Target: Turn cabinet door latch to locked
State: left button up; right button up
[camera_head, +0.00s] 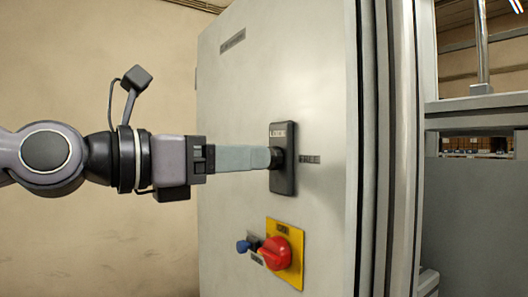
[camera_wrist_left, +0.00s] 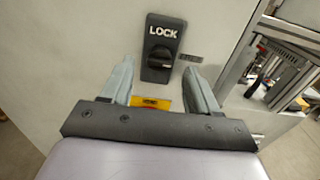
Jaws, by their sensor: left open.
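The latch (camera_head: 283,158) is a dark plate with a black knob on the pale cabinet door (camera_head: 235,80). In the left wrist view the latch plate (camera_wrist_left: 162,48) has "LOCK" written at its top, and its knob (camera_wrist_left: 160,60) looks tilted. My left gripper (camera_head: 268,158) comes in from the left, with its fingertips close to the knob in the head view. In the left wrist view my left gripper (camera_wrist_left: 160,72) is open, one finger on each side of the latch plate, with nothing between the fingers. Whether a finger touches the knob I cannot tell. My right gripper is out of view.
The door's metal edge (camera_head: 385,150) and a grey frame (camera_head: 475,102) stand at right.

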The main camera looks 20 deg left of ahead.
pick_arm(q)
jog(key=shift+p+x, duration=0.55)
jog(key=shift+x, duration=1.85)
jog(key=c, duration=1)
